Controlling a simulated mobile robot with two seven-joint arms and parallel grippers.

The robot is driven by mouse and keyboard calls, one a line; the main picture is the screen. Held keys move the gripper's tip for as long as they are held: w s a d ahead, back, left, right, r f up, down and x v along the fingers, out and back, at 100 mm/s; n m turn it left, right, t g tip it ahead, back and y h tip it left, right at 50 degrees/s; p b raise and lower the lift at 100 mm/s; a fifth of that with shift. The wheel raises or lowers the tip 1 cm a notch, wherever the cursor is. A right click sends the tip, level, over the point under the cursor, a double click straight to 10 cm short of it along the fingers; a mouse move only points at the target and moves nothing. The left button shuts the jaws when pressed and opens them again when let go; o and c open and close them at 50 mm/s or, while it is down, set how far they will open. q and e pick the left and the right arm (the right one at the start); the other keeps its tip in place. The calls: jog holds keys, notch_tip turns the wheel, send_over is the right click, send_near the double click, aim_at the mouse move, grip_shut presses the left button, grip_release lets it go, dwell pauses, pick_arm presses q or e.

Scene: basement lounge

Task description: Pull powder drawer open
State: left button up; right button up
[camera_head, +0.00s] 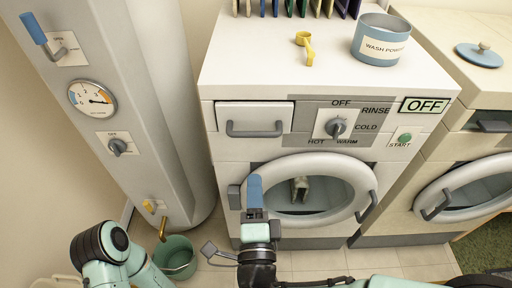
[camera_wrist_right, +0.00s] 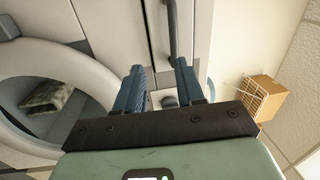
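The powder drawer (camera_head: 254,113) is a white front at the upper left of the washing machine (camera_head: 225,175). It looks shut, flush with the panel. Its grey bar handle (camera_head: 255,133) is clear in the head view. My right gripper (camera_head: 255,184), with blue fingers, is below the handle, in front of the machine. In the right wrist view the gripper (camera_wrist_right: 163,72) has its fingers apart with nothing held between them. The handle (camera_wrist_right: 172,30) shows beyond the fingertips, apart from them. My left arm shows at the lower left, but its gripper is not visible.
The round washer door (camera_head: 345,170) is right of my right gripper. A wash powder tub (camera_head: 381,48) and yellow scoop (camera_head: 306,47) are on top. A boiler (camera_head: 150,120) stands left, with a green bucket (camera_head: 176,258) at its foot. A second machine (camera_head: 485,90) is at right.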

aim_at(255, 132)
jog(key=shift+m+t, duration=0.3)
jog(key=shift+m, duration=0.2)
jog(key=w+r, duration=0.1)
jog(key=w, duration=0.3)
jog(key=w+r, duration=0.1)
jog(key=w, duration=0.3)
jog(key=w+r, duration=0.2)
jog(key=w, duration=0.2)
jog(key=shift+w+r, duration=0.1)
jog(key=shift+w, duration=0.2)
grip_shut()
